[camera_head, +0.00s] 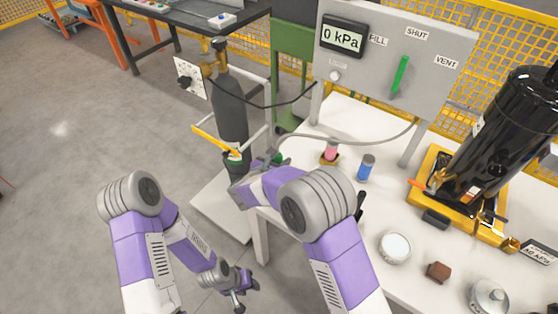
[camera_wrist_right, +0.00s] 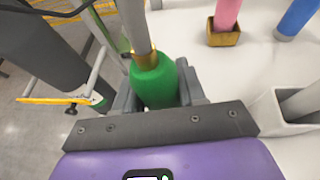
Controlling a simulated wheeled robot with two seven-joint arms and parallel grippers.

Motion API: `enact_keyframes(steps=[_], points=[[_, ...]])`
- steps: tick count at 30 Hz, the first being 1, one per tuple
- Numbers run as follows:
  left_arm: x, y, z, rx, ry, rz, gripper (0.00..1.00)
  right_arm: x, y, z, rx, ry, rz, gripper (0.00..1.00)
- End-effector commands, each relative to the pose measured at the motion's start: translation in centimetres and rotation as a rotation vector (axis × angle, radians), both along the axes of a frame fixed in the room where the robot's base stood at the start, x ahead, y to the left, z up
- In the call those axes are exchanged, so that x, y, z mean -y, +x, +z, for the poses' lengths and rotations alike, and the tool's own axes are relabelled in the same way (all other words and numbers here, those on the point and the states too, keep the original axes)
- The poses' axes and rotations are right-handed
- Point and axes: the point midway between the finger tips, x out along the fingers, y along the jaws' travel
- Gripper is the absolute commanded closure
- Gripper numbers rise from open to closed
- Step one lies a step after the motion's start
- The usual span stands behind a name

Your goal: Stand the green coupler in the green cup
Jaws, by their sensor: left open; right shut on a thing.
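The green coupler (camera_wrist_right: 154,82) sits between the fingers of my right gripper (camera_wrist_right: 156,92) in the wrist view, with a brass collar and a grey hose on top. In the head view a bit of the coupler (camera_head: 276,158) shows behind my right wrist. My right gripper is shut on it near the table's left edge. I cannot make out the green cup for certain. My left gripper (camera_head: 245,293) is open and empty, low over the floor.
A pink coupler (camera_head: 331,149) stands in a brass-coloured cup, with a blue cylinder (camera_head: 366,167) to its right. The grey hose (camera_head: 350,142) runs to the gauge panel (camera_head: 440,45). The gas bottle (camera_head: 231,105) and yellow bar (camera_head: 212,139) stand left of the table.

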Motion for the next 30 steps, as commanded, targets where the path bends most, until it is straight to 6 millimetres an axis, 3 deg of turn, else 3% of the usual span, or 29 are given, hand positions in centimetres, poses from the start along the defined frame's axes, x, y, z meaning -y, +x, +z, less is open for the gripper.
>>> enact_keyframes(steps=[9, 10, 15, 25, 30], points=[[0.0, 0.0, -0.6, 0.0, 0.0, 0.0, 0.58, 0.0, 0.0, -0.7, 0.001, 0.001, 0.001, 0.99], [0.0, 0.0, -0.6, 0.0, 0.0, 0.0, 0.58, 0.0, 0.0, -0.7, 0.001, 0.001, 0.001, 0.59], [0.0, 0.0, -0.5, 0.0, 0.0, 0.0, 0.58, 0.0, 0.0, -0.6, 0.001, 0.0, 0.0, 0.33], [0.0, 0.0, -0.4, 0.0, 0.0, 0.0, 0.58, -0.1, -0.2, -0.6, -0.001, 0.0, 0.001, 0.3], [0.0, 0.0, 0.4, 0.0, 0.0, 0.0, 0.58, -1.1, -1.9, 0.5, -0.001, 0.0, 0.004, 0.3]])
